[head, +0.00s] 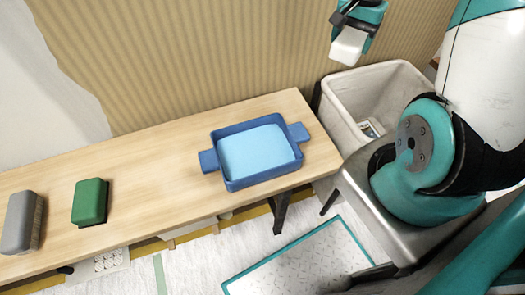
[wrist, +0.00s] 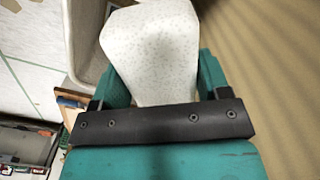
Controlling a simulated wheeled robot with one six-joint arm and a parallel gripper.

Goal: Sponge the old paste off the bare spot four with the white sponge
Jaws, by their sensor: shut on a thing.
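The white sponge (head: 348,46) is in my gripper (head: 355,28), high at the top of the head view, in front of the striped wall and above the grey bin. In the wrist view the speckled white sponge (wrist: 155,50) sits between the two teal fingers of my gripper (wrist: 157,80), which is shut on it. The sponge looks clear of the wall, though the gap is hard to judge. I cannot make out bare spot four in either view; a pale bare area of wall (head: 45,95) shows at the far left, with no number visible.
A blue tray (head: 208,160) with light blue liquid stands on the wooden table (head: 150,165). A green block (head: 90,201) and a grey block (head: 20,222) lie at the table's left. A grey bin (head: 345,90) stands right of the table. The table middle is clear.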

